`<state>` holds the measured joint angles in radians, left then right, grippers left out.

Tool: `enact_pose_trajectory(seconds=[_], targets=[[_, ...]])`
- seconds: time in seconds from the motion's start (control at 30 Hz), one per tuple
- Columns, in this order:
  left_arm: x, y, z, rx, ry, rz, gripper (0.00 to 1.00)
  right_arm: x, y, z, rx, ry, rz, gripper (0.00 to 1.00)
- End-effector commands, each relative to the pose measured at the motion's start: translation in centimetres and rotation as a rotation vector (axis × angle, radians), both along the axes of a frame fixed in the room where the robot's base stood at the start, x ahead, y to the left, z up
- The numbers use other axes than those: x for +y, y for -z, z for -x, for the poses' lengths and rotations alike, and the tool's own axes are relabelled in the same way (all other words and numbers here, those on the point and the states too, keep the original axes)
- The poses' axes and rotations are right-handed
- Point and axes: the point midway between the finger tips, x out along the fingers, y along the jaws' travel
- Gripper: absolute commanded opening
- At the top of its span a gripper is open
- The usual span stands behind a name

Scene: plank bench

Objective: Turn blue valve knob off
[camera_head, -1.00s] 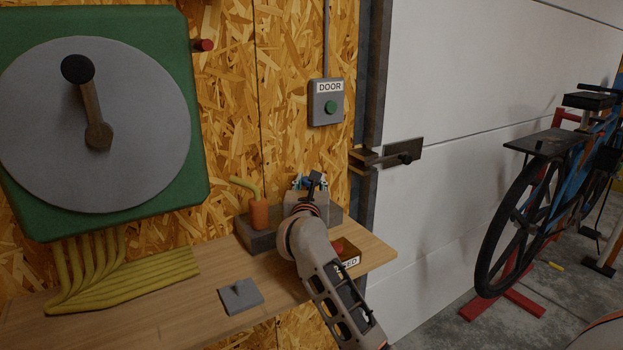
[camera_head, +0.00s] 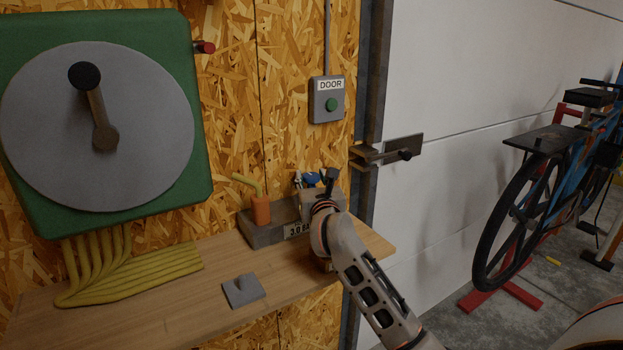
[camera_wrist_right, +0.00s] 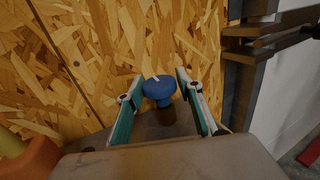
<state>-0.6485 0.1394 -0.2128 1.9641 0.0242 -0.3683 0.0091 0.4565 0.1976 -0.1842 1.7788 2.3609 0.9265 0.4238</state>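The blue valve knob (camera_wrist_right: 158,88) stands on a short brown stem, with a white mark on its top. Its blue top also shows in the head view (camera_head: 312,178), partly behind my gripper. My right gripper (camera_wrist_right: 159,80) is open, with one teal-padded finger on each side of the knob. Gaps show between the knob and both fingers. In the head view my right gripper (camera_head: 314,180) is over the right part of the grey block (camera_head: 262,235) on the shelf. My left gripper is not in view.
An orange cylinder (camera_head: 261,210) with a yellow bent pipe stands left of the gripper. A grey plate (camera_head: 243,290) lies on the wooden shelf (camera_head: 190,300). A dark latch (camera_head: 403,154) and grey door post are to the right. The OSB wall is close behind.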

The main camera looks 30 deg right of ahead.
Motion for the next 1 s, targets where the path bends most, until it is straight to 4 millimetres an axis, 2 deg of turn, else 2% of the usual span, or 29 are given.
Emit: enact_pose_trajectory(seconds=[0.27, 0.7, 0.83, 1.0], targets=[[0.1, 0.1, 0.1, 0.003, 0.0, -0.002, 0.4, 0.3, 0.0, 0.9, 0.0, -0.001, 0.0, 0.36], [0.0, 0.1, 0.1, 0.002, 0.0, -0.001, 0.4, 2.7, 0.1, 8.8, 0.001, -0.001, -0.001, 0.36], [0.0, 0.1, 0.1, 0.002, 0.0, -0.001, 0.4, 3.2, 0.1, 10.5, 0.001, -0.001, -0.001, 0.36], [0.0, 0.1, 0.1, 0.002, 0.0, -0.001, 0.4, 3.5, 0.0, 11.4, 0.0, 0.0, 0.001, 0.36]])
